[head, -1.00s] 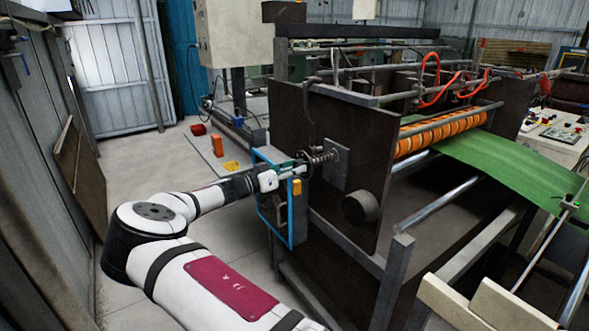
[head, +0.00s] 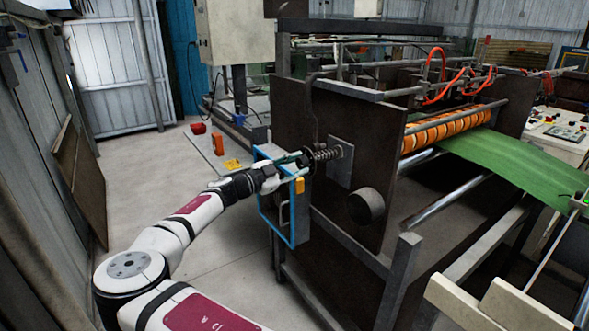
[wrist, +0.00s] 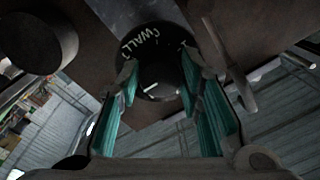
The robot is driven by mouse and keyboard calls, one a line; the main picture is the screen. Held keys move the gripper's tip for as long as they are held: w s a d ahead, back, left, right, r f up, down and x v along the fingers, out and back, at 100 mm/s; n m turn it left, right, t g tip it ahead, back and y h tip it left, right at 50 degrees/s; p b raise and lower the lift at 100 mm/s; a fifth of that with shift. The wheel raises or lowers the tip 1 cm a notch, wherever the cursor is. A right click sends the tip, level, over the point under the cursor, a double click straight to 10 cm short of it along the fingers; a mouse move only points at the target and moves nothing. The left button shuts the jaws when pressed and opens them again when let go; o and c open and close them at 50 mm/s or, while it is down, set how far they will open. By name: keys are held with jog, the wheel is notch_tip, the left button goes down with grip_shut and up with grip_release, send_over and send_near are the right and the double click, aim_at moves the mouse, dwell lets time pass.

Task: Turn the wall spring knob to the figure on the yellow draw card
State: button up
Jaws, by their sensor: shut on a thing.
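The wall spring knob (head: 307,163) is a dark round knob on the machine's side plate, with a coil spring (head: 327,154) behind it. In the wrist view its black collar (wrist: 146,38) reads "WALL", and the knob face (wrist: 160,78) carries a short white mark. My gripper (head: 298,166) is at the knob, its teal fingers (wrist: 158,88) on either side and shut on it. No figures on the collar are legible. A small yellow piece (head: 300,186) sits by the blue-edged box below the knob; I cannot tell whether it is the draw card.
The blue-edged box (head: 292,228) hangs just below my gripper. A dark round boss (head: 366,206) sticks out right of it. An orange block (head: 218,144), a red bin (head: 198,128) and a flat yellow item (head: 232,164) lie behind.

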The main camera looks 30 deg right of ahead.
jog(key=shift+f+m+b, duration=0.15)
jog(key=shift+m+b, duration=0.2)
jog(key=shift+m, duration=0.25)
jog(key=o, duration=1.2)
jog(key=shift+c, duration=0.2)
jog(key=a, duration=1.2)
jog(key=shift+s+f, duration=0.15)
jog(key=shift+s, duration=0.2)
jog(key=shift+d, duration=0.1)
